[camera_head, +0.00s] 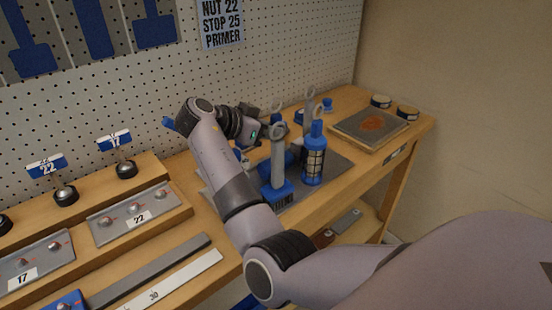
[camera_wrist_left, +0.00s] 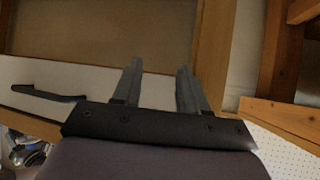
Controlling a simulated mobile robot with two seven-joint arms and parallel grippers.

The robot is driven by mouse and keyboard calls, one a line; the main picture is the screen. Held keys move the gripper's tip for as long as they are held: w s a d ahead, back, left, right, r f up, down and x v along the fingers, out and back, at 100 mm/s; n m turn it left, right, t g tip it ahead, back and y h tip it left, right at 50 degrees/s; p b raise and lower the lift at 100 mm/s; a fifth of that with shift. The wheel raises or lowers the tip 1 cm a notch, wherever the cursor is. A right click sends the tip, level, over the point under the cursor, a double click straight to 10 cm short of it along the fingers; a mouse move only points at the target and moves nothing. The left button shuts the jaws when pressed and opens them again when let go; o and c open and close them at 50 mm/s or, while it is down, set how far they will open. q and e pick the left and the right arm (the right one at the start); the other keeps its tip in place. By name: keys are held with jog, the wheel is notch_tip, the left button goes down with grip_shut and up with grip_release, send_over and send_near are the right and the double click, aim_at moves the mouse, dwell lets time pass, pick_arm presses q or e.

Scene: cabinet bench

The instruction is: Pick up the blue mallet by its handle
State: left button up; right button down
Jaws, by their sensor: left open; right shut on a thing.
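My right gripper (camera_head: 262,137) is at the tool area on the bench, beside an upright grey wrench. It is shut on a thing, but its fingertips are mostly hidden. A blue rounded form (camera_head: 292,156), which looks like part of the blue mallet, shows just below the gripper, partly hidden behind the wrench. I cannot make out the handle clearly. My left gripper (camera_wrist_left: 158,82) is open and empty in the left wrist view, and is not in the head view.
Upright grey wrenches (camera_head: 278,158) in blue bases and a blue bottle (camera_head: 315,155) stand close to the right gripper. A board with a rusty patch (camera_head: 370,128) and two round tins lie to the right. Labelled grey plates (camera_head: 130,215) fill the bench's left.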

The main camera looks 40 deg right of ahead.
jog(key=shift+d+r, duration=0.1)
jog(key=shift+r, duration=0.15)
dwell(0.7)
